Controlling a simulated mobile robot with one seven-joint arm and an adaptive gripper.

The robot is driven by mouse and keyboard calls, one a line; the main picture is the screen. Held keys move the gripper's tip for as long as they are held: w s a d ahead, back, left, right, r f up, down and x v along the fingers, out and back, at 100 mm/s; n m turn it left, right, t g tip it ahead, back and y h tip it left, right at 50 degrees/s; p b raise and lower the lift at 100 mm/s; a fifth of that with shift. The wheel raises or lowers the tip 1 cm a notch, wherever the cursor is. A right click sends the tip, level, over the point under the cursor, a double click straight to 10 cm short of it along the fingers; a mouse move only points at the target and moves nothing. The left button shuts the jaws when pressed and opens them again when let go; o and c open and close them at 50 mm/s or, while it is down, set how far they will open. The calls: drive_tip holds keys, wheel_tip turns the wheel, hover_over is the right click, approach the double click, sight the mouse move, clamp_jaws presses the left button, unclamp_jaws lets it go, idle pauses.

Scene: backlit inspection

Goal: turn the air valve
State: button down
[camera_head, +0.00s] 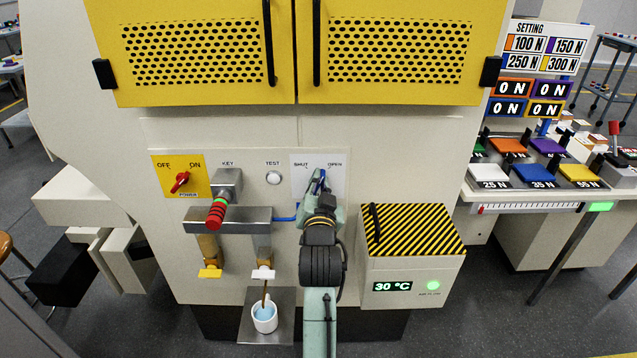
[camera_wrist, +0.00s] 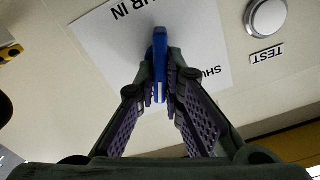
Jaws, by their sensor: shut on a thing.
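The air valve is a blue lever (camera_head: 318,181) on a white plate (camera_head: 334,165) marked SHUT and OPEN on the machine front. In the wrist view the blue lever (camera_wrist: 160,62) stands between my two fingertips, in front of the plate (camera_wrist: 110,45) with its printed words. My gripper (camera_wrist: 161,90) is shut on the blue lever, with a pad on each side of it. In the head view my gripper (camera_head: 318,196) and arm reach up from below and hide the lower part of the valve.
The round TEST button (camera_head: 273,178) is left of the valve. Further left are the KEY fitting (camera_head: 227,185) and the red OFF/ON switch (camera_head: 180,182). A striped box (camera_head: 413,229) reading 30 °C stands right of my arm. A cup (camera_head: 264,316) sits below, left of my arm.

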drive_tip(key=shift+d+f+m, duration=0.1)
drive_tip(key=shift+m, duration=2)
drive_tip(key=c, duration=1.7)
unclamp_jaws()
drive_tip(key=s, duration=0.7)
drive_tip(key=shift+s, duration=0.25)
